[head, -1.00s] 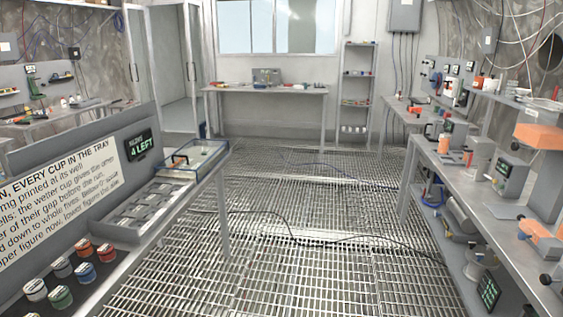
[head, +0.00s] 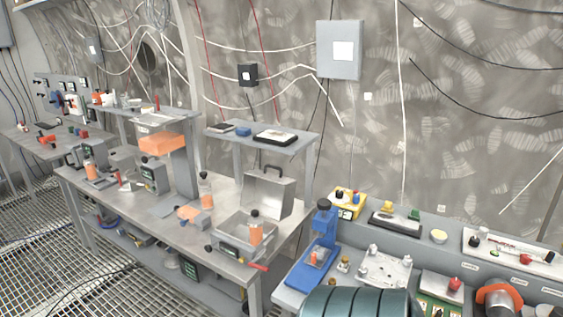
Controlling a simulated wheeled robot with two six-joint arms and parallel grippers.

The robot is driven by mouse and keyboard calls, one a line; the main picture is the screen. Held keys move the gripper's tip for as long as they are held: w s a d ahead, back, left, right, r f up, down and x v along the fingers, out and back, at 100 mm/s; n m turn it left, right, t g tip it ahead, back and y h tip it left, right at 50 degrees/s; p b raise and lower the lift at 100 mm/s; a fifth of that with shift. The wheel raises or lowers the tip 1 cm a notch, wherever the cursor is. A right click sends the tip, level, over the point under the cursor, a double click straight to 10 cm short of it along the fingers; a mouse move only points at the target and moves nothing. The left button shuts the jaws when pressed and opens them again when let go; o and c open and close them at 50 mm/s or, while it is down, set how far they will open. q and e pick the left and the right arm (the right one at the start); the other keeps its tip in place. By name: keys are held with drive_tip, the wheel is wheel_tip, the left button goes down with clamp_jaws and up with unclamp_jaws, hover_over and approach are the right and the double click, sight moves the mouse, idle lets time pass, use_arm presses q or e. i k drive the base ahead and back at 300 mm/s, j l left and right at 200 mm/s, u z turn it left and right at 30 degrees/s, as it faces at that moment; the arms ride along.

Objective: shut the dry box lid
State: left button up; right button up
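A grey metal box (head: 231,257), which looks like the dry box, sits at the near right end of the long grey bench. Its lid (head: 268,192) stands up open at the back, with a dark handle on its top edge. A bottle with an orange band and dark cap stands in or just at the box. A red-handled part sticks out at the box's near right corner. Neither of my grippers is in view.
A raised shelf (head: 262,134) stands behind the box. An orange-banded bottle (head: 206,190) and an orange block stand to its left. A blue press (head: 322,240) and a teal ribbed cylinder (head: 355,302) are on the nearer bench at right. Grating floor (head: 105,290) is clear at lower left.

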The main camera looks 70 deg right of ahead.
sight(273, 195)
drive_tip(key=l+z, duration=0.2)
drive_tip(key=z, duration=0.2)
drive_tip(key=i+l+z, duration=0.1)
drive_tip(key=z, duration=0.3)
drive_tip(key=i+l+z, duration=0.15)
drive_tip(key=z, duration=0.3)
